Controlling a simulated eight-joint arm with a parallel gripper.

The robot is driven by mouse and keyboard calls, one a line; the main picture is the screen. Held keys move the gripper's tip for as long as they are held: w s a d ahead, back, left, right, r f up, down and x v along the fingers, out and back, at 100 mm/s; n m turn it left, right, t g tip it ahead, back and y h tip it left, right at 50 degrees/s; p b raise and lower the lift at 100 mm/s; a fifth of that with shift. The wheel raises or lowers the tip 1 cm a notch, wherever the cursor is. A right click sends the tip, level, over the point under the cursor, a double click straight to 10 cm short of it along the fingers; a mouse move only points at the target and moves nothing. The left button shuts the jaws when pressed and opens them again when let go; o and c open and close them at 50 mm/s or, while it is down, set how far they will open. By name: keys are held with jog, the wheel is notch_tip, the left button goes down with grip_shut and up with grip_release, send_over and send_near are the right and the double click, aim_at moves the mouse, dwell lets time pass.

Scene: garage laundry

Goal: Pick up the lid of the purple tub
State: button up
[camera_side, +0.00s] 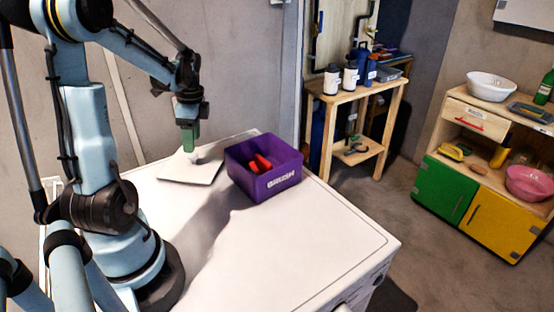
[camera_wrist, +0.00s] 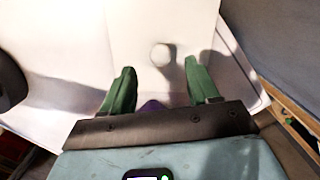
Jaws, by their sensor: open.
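The purple tub (camera_side: 264,182) stands open on the white top, with red things inside. A flat pale lid (camera_side: 190,174) lies beside it on the left, apparently flat on the top. Its round pale knob shows in the wrist view (camera_wrist: 162,54). My gripper (camera_side: 190,150) points down over the lid, close to the knob; the exact gap is hard to tell. In the wrist view its green fingers (camera_wrist: 160,76) are spread, with nothing between the tips, and the knob lies just beyond them. A small purple patch shows between the fingers near their base.
The white machine top (camera_side: 290,240) is clear in front and to the right of the tub. A wall rises close behind the lid. A wooden shelf (camera_side: 355,95) with bottles and a cabinet (camera_side: 480,195) with bowls stand farther off to the right.

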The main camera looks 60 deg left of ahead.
aim_at(194, 161)
jog(key=shift+s+a+f, duration=0.1)
jog(key=shift+f, duration=1)
jog(key=shift+s+a+f, duration=0.1)
jog(key=shift+f, duration=1)
grip_shut()
